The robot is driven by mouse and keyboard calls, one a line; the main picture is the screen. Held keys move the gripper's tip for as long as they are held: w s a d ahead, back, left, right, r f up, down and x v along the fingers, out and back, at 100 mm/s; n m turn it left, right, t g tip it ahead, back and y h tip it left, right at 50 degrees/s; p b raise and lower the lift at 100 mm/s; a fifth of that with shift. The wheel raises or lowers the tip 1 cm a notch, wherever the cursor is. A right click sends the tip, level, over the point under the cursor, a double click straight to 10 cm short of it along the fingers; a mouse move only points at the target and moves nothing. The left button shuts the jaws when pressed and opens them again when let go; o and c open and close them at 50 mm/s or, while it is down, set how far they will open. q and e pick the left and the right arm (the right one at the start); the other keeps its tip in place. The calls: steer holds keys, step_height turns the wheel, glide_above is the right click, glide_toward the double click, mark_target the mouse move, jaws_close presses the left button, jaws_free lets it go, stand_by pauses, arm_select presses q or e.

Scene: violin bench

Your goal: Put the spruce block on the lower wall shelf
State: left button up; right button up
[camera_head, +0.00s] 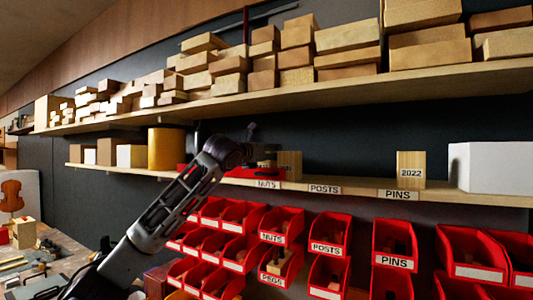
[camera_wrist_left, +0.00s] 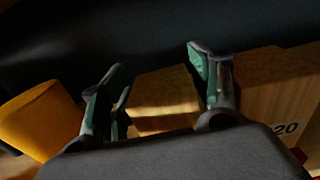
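The block I take to be the spruce block, a pale brown wooden one, shows in the left wrist view (camera_wrist_left: 165,100) between the fingers of my left gripper (camera_wrist_left: 158,85). The fingers stand apart on either side of it, with narrow gaps. In the head view my left gripper (camera_head: 256,150) reaches to the lower wall shelf (camera_head: 352,187), and its dark body mostly hides the block. I cannot tell for sure that the block's underside rests on the shelf. My right gripper is not in view.
A labelled block (camera_head: 290,164) stands close to the right of my left gripper. A yellow cylinder (camera_head: 166,149) stands to the left. Farther right are a block marked 2022 (camera_head: 410,165) and a white box (camera_head: 490,167). Red bins (camera_head: 328,232) hang below; the upper shelf (camera_head: 400,86) overhangs.

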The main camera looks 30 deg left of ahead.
arm_select(q)
steer(key=shift+r, duration=0.15)
steer(key=shift+s, duration=0.45)
steer(key=s+b, duration=0.3)
steer(key=s, duration=0.8)
stand_by(0.3)
